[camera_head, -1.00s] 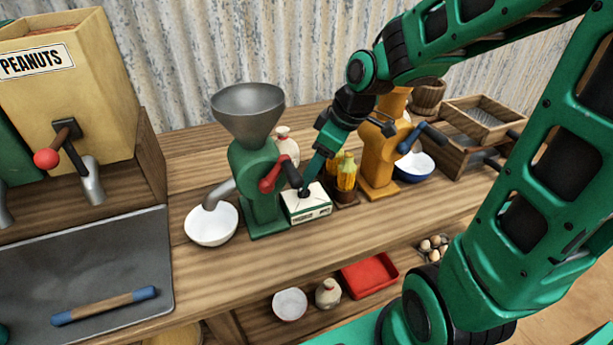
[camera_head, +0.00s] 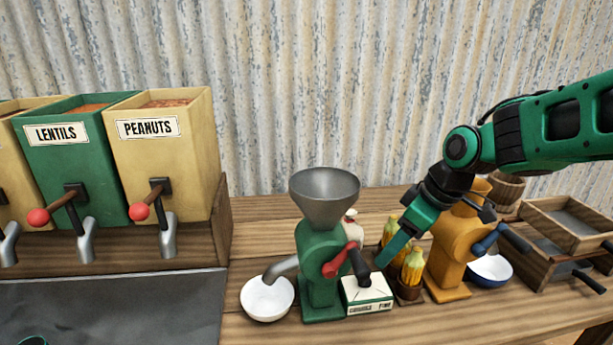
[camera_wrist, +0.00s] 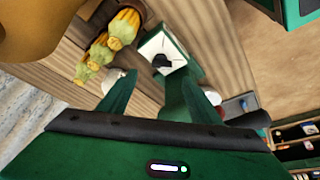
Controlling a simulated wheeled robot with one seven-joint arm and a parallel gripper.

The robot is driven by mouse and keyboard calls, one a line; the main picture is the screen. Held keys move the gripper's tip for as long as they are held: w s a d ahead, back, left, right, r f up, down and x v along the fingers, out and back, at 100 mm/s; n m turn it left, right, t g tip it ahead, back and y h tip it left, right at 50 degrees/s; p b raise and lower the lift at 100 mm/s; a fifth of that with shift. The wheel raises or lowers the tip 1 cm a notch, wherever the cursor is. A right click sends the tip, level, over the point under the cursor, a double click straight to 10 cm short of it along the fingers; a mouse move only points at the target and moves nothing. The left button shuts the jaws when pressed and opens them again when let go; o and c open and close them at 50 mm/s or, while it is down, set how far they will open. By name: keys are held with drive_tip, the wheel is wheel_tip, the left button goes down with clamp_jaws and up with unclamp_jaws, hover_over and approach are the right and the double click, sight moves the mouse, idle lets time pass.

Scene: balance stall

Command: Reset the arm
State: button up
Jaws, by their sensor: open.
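My gripper (camera_head: 383,262) hangs from my green arm, above and just right of the white box at the foot of the green grinder. In the wrist view my gripper (camera_wrist: 160,95) has its two green fingers spread, with nothing held between them. The orange grinder (camera_head: 452,255) stands to the right, partly hidden by my arm.
A white bowl (camera_head: 267,297) sits under the green grinder's spout. Corn cobs (camera_head: 412,266) stand in a holder between the grinders. A blue bowl (camera_head: 490,270) and wooden sieve boxes (camera_head: 570,240) are at the right. Lentil and peanut dispensers (camera_head: 160,150) fill the left.

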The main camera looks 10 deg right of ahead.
drive_tip(key=s+d+f+m+g+h, duration=0.1)
drive_tip(key=s+d+m, duration=0.6)
drive_tip(key=s, duration=0.3)
drive_tip(key=s+d+f+m+g+h, duration=0.1)
drive_tip(key=s+d+m+g, duration=0.1)
drive_tip(key=s+d+m, duration=0.5)
drive_tip(key=s, duration=0.3)
drive_tip(key=shift+d+f+m+h, duration=0.15)
drive_tip(key=shift+d+m+h, duration=0.25)
drive_tip(key=shift+w+f, duration=0.25)
drive_tip(key=shift+w, duration=0.35)
